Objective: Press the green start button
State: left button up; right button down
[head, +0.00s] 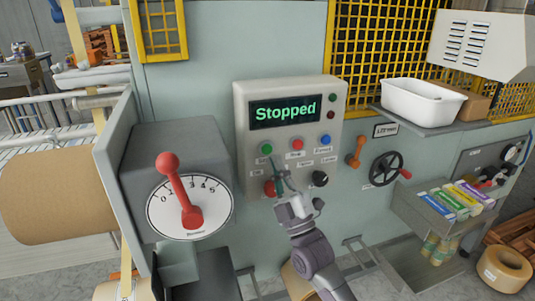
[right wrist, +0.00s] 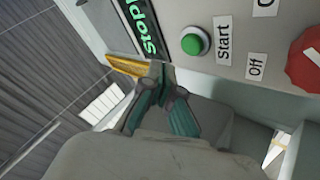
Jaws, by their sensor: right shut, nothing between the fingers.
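The green start button (head: 265,149) sits on the grey control panel (head: 241,120), below a display (head: 284,110) reading "Stopped". In the right wrist view the green button (right wrist: 193,42) shows large, beside a "Start" label (right wrist: 223,40). My right gripper (head: 274,166) is shut and empty, just below the green button in the head view. In the right wrist view its closed fingertips (right wrist: 158,68) lie to the left of and below the button, apart from it in the picture. I cannot tell the depth gap. My left gripper is not in view.
A red button (head: 297,144) and a blue button (head: 326,140) sit right of the green one. A red knob (head: 269,188), partly hidden by my gripper, and a black knob (head: 320,178) are below. A red lever (head: 178,190) on a dial box juts out at left.

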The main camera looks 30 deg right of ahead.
aim_at(267, 149)
jog(key=shift+w+d, duration=0.15)
jog(key=shift+w, duration=0.45)
jog(key=shift+w+d, duration=0.15)
jog(key=shift+w, duration=0.45)
jog(key=shift+w, duration=0.1)
dwell(0.5)
jog(key=shift+w+d+b, duration=0.1)
jog(key=shift+w+b, duration=0.2)
jog(key=shift+w+d, duration=0.1)
jog(key=shift+w, duration=0.3)
dwell(0.7)
jog(key=shift+s, duration=0.1)
jog(key=shift+s+a, duration=0.2)
jog(key=shift+s, duration=0.55)
